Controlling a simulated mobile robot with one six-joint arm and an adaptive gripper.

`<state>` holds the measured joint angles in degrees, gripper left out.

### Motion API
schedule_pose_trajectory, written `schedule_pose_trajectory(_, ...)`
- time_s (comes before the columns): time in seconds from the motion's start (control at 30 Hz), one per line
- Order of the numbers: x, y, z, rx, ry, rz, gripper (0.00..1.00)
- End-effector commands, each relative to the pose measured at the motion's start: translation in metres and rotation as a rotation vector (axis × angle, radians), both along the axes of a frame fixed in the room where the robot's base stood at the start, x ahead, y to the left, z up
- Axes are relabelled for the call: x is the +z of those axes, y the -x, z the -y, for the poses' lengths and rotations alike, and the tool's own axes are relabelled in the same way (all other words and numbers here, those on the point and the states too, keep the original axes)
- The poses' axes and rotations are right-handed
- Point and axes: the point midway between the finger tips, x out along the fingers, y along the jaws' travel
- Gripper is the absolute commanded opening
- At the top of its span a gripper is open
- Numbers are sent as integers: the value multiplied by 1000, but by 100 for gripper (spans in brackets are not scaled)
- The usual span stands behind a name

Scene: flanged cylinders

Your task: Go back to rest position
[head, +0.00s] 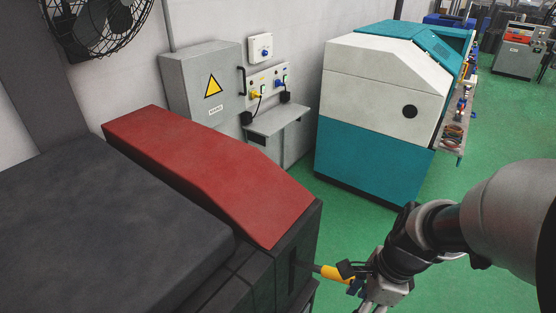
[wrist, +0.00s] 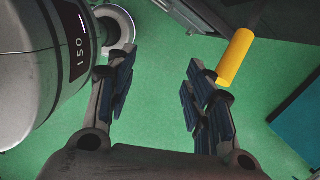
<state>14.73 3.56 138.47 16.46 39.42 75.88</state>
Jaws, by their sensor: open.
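My gripper (wrist: 156,88) is open in the wrist view, its two dark-padded fingers spread apart with only green floor visible between them. In the head view my gripper (head: 374,303) is at the bottom edge, partly cut off. A yellow cylinder (head: 338,273) on a grey shaft sticks out from the dark machine beside my gripper. The yellow cylinder (wrist: 236,58) also shows in the wrist view, outside the right finger and not between the fingers. I cannot tell whether the finger touches it. No flanged cylinder is clearly visible.
A black machine with a red sloped cover (head: 210,170) fills the left. A teal and white machine (head: 378,125) stands behind, with a grey electrical cabinet (head: 203,85) on the wall. Green floor (head: 360,225) is free between the machines. A fan (head: 98,22) is top left.

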Motion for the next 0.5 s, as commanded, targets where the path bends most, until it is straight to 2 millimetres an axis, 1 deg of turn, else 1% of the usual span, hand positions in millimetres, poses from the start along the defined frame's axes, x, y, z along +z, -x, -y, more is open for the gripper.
schedule_pose_trajectory(0.03,-10,1,-3,75,13,31,48)
schedule_pose_trajectory(0.17,-20,8,-10,325,59,114,48)
schedule_pose_trajectory(0.27,-31,16,-16,565,115,191,48)
schedule_pose_trajectory(0.5,-61,44,-27,1140,284,336,48)
